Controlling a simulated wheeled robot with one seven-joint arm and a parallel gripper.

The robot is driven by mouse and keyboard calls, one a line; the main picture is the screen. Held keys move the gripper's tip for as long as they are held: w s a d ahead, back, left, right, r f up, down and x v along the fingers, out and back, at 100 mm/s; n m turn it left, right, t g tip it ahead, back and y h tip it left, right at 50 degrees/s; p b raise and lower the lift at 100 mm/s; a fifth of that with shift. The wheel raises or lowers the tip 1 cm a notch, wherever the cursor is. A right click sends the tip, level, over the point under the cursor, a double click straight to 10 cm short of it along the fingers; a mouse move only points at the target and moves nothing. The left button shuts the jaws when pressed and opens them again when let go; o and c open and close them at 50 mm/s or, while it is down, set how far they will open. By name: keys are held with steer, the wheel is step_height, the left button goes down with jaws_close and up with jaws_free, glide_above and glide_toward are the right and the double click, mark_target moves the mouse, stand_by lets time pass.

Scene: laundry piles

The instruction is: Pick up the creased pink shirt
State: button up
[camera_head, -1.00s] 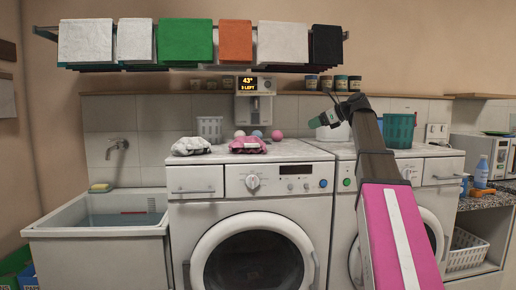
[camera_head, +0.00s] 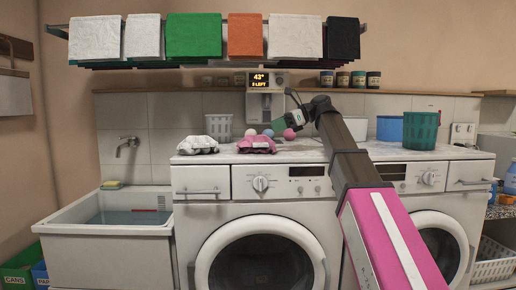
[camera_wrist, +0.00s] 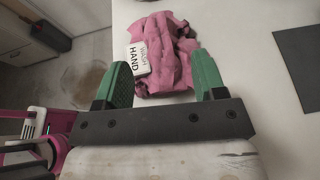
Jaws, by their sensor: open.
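The creased pink shirt (camera_head: 257,145) lies crumpled on top of the left washing machine, close to its front edge. In the wrist view the shirt (camera_wrist: 172,62) has a white tag (camera_wrist: 138,60) reading "HAND WASH" on its left side. My gripper (camera_head: 292,118) is above the machine top, up and to the right of the shirt in the head view. In the wrist view its green fingers (camera_wrist: 160,82) are spread wide, with the lower part of the shirt showing between and beyond them. The fingers hold nothing.
A crumpled white garment (camera_head: 198,145) lies left of the shirt. Behind are a grey basket (camera_head: 219,127) and several small balls (camera_head: 289,134). A blue container (camera_head: 390,128) and a teal basket (camera_head: 421,130) stand right. A sink (camera_head: 108,222) is at left.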

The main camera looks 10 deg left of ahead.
mark_target(256, 136)
steer(key=x, duration=0.8)
steer(key=shift+s+a+f, duration=0.1)
steer(key=shift+f, duration=0.3)
steer(key=c, duration=1.1)
